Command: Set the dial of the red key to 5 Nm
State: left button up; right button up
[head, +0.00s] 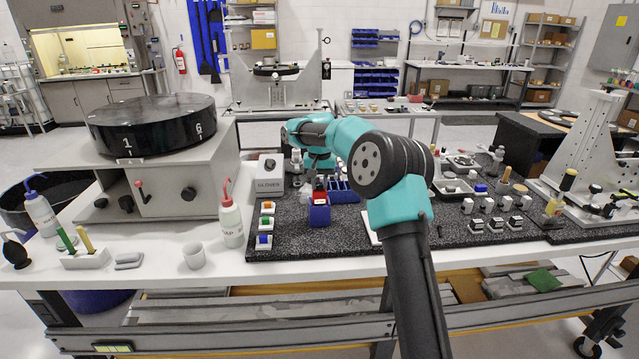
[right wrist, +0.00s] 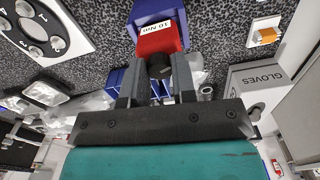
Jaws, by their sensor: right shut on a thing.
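The red key (right wrist: 162,40) stands in a blue holder (right wrist: 155,12) in the right wrist view, and its white label reads "10 Nm". A black knob sticks out of the key's near end. My right gripper (right wrist: 159,72) has its two grey fingers on either side of this knob and is shut on it. In the head view the red key (head: 320,196) is a small red patch above the blue holder (head: 319,214), just below my right wrist. The fingers are too small there to make out clearly. My left gripper is not in view.
A GLOVES box (head: 270,176) stands left of the holder, and a blue rack (head: 343,192) just right of it. Coloured buttons (head: 265,223) line the dark mat's left edge. A squeeze bottle (head: 230,217) stands farther left. A white panel with a numbered black disc (right wrist: 40,35) lies nearby.

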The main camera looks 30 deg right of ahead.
aim_at(319, 185)
jog(key=n, duration=1.4)
dwell(0.4)
jog(key=o, duration=0.9)
notch_tip(319, 185, up, 17)
jog(key=shift+r, duration=0.2)
dwell(0.5)
dwell(0.5)
